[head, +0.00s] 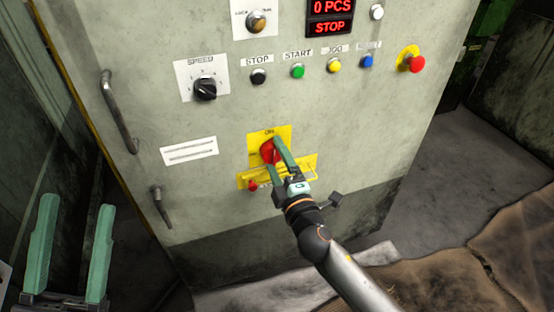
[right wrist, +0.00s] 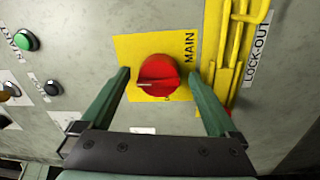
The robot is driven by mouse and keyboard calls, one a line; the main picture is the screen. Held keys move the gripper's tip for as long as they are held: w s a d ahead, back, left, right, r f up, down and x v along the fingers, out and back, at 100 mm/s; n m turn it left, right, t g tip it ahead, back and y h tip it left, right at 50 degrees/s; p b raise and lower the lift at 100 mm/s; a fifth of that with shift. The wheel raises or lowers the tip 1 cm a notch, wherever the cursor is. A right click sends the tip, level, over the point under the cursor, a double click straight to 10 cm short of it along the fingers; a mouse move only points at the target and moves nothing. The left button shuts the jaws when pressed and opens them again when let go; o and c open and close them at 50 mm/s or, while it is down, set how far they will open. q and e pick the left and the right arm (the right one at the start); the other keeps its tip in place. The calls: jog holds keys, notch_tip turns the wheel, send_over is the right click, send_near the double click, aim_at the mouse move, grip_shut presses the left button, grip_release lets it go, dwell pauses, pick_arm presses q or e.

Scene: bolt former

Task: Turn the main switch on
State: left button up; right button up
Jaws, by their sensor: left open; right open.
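The main switch (head: 267,151) is a red rotary knob on a yellow plate, low on the grey cabinet front; "ON" is printed above it. In the right wrist view the red knob (right wrist: 158,76) sits between my fingers, with "MAIN" printed beside it. My right gripper (head: 276,157) is open, its green fingers on either side of the knob and partly covering it in the head view. In the right wrist view my right gripper (right wrist: 158,95) shows gaps between both fingers and the knob. My left gripper (head: 78,205) is open and empty at the lower left, away from the switch.
A yellow lock-out bracket (head: 300,172) is just below the knob, close to my right gripper. Above are a speed dial (head: 205,88), several push buttons and a red emergency stop (head: 416,64). A door handle (head: 119,112) juts out at left. Brown cloth (head: 440,270) lies on the floor.

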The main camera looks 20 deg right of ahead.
jog(key=s, duration=0.7)
jog(key=shift+s+d+f, duration=0.15)
jog(key=shift+s+f, duration=0.1)
jog(key=shift+f, duration=0.05)
dwell(0.3)
